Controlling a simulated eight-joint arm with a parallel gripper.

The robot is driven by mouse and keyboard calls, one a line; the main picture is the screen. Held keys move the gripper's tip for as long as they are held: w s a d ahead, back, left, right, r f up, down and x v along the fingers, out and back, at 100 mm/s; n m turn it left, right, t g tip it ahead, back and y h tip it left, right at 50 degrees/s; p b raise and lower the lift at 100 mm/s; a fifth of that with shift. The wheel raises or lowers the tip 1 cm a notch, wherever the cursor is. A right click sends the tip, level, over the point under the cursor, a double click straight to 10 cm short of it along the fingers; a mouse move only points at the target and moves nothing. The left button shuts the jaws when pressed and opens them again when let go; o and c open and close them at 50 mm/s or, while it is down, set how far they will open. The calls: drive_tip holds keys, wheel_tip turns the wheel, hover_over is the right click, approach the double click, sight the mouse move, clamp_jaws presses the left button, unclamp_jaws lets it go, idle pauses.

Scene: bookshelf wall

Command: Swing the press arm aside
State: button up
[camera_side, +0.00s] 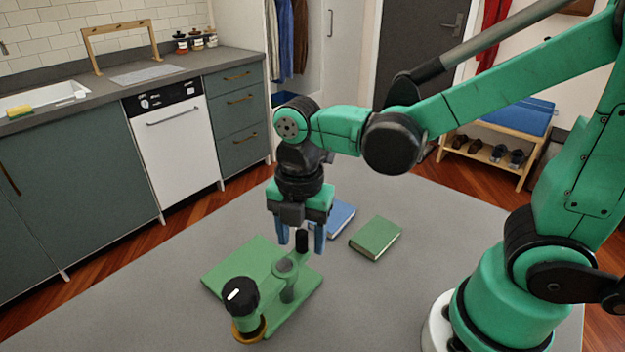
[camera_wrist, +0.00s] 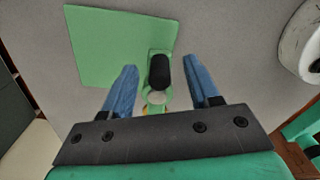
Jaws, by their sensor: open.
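The green press stands on the grey table, with a flat base plate (camera_side: 236,262) that also shows in the wrist view (camera_wrist: 112,48). Its green press arm (camera_side: 268,290) links a black-topped head (camera_side: 242,295), with a brass ring at its foot, to a round pivot post (camera_side: 286,275). An upright black handle (camera_side: 302,241) rises at the arm's other end. My gripper (camera_side: 301,245) points down, open, with a blue finger on each side of the handle. In the wrist view the handle (camera_wrist: 159,72) lies between the fingers, with gaps on both sides.
A green book (camera_side: 375,238) and a blue book (camera_side: 338,218) lie on the table behind the press, the blue one partly hidden by my gripper. The table (camera_side: 420,215) is clear to the right of the books. Kitchen counters (camera_side: 80,160) stand beyond the table.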

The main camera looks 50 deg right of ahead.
drive_tip(key=shift+r, duration=2.75)
drive_tip(key=shift+d+m+t, duration=0.3)
drive_tip(key=shift+d+m, duration=0.05)
drive_tip(key=shift+m, duration=0.65)
drive_tip(key=d+m+t, duration=0.2)
drive_tip(key=m, duration=0.4)
drive_tip(key=d+m+t, duration=0.1)
drive_tip(key=m+t, duration=0.1)
drive_tip(key=m, duration=0.5)
drive_tip(key=d+m+t, duration=0.2)
drive_tip(key=m, duration=0.5)
drive_tip(key=shift+w+d+f+t, duration=0.25)
drive_tip(key=shift+w+d+t, duration=0.05)
drive_tip(key=shift+w, duration=0.05)
